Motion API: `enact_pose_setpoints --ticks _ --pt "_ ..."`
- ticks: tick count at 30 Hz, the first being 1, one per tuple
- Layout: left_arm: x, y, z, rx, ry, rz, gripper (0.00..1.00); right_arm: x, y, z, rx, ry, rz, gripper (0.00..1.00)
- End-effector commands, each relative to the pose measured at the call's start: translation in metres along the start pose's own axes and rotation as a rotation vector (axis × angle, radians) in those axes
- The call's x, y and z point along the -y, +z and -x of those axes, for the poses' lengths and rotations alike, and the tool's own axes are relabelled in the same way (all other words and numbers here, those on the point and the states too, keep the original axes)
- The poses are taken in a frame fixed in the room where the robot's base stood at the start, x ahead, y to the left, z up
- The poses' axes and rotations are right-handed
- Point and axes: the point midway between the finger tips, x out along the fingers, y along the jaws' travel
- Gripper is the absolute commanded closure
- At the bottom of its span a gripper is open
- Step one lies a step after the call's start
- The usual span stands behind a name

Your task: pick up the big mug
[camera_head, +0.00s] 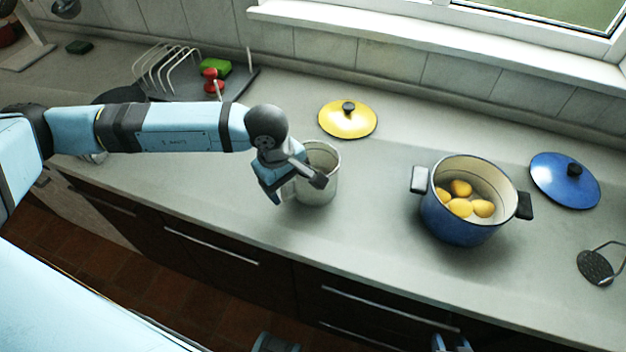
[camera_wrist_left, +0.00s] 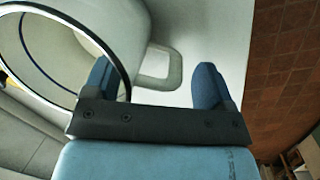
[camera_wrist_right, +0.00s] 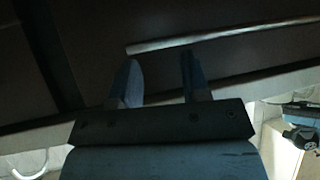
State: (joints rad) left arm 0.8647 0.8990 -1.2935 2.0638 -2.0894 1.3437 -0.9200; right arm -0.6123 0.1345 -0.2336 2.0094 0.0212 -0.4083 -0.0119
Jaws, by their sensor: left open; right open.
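The big mug (camera_head: 326,190) is a pale metal-like cup standing upright on the counter. My left gripper (camera_head: 296,188) is at its left side, open. In the left wrist view the mug's dark-edged rim (camera_wrist_left: 127,72) shows at left, and its pale handle (camera_wrist_left: 175,68) lies between the two spread fingers of the left gripper (camera_wrist_left: 158,78), with gaps at its sides. The gripper hides part of the mug in the head view. My right gripper (camera_wrist_right: 160,78) is open and empty, in front of a dark drawer front (camera_wrist_right: 90,60).
A blue pot (camera_head: 455,222) with several yellow potatoes stands right of the mug. A yellow lid (camera_head: 347,122), a blue lid (camera_head: 550,185) and a masher (camera_head: 595,266) lie on the counter (camera_head: 385,245). A rack (camera_head: 165,70) stands at the back left.

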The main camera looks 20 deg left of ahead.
Motion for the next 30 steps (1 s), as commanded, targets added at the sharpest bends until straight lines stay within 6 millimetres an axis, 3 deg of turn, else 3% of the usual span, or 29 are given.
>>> enact_pose_setpoints --ticks 2,8,18,30 --pt "0.0004 -0.0004 -0.011 -0.001 -0.001 0.0 0.22 0.0004 0.0048 -0.0031 0.007 -0.001 -0.004 0.57" --pt "0.0001 -0.0005 -0.011 -0.001 0.0 0.0 0.22 0.0009 0.0013 -0.0024 0.004 -0.002 -0.006 0.57" --pt "-0.0005 -0.0003 -0.0099 -0.001 0.002 0.0 0.92 0.0011 0.0003 -0.0022 0.0 -0.002 -0.006 0.57" --pt "-0.002 -0.0006 -0.0068 -0.001 0.002 0.001 0.92 0.0011 -0.001 -0.0014 -0.001 -0.002 -0.006 0.57"
